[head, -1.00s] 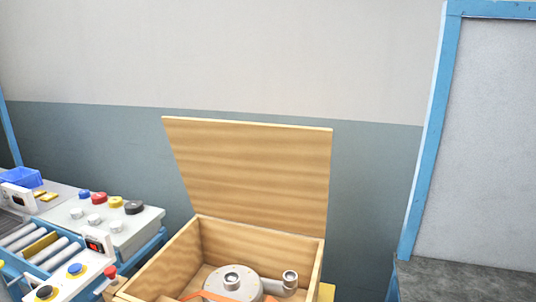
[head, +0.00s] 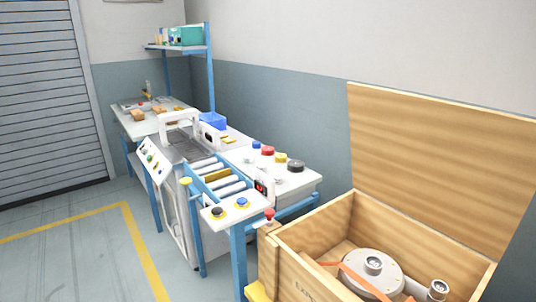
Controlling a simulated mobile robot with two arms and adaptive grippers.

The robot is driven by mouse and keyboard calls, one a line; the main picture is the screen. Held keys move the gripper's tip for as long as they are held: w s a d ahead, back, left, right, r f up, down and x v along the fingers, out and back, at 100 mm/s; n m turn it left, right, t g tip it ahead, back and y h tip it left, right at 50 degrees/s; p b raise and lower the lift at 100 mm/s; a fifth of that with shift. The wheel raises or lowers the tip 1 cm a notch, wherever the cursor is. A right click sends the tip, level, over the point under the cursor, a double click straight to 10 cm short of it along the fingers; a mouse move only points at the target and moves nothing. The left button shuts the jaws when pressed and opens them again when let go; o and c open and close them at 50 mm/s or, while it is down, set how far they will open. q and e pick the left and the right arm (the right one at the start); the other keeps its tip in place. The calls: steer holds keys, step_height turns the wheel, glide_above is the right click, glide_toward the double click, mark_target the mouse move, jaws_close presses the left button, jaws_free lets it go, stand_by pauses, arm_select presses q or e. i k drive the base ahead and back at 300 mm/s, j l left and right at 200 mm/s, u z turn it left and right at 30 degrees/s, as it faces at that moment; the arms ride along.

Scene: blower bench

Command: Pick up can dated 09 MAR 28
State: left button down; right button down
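No can with a readable date shows in the head view. Several small round items in blue, red, yellow, black and white stand on the white bench top (head: 285,168); they are too small to tell whether they are cans or to read any marking. Neither of my grippers is in view.
An open wooden crate (head: 290,268) with its lid (head: 440,150) raised holds a grey round blower (head: 372,272) and an orange strap. A roller conveyor (head: 215,180), blue bin (head: 212,121) and farther table (head: 138,126) stand left. Yellow-lined floor (head: 75,255) is clear at left.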

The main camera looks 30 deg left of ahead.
mark_target(248, 159)
steer(key=u, duration=1.1)
steer(key=i+j+z, duration=0.1)
steer(key=i+j, duration=0.3)
steer(key=i+j+z, duration=0.15)
steer(key=i+j, duration=0.25)
steer(key=i+j+z, duration=0.1)
steer(key=i+j, duration=0.25)
steer(key=j, duration=0.25)
steer(key=i+j+z, duration=0.1)
steer(key=i+j, duration=0.2)
steer(key=j, duration=0.2)
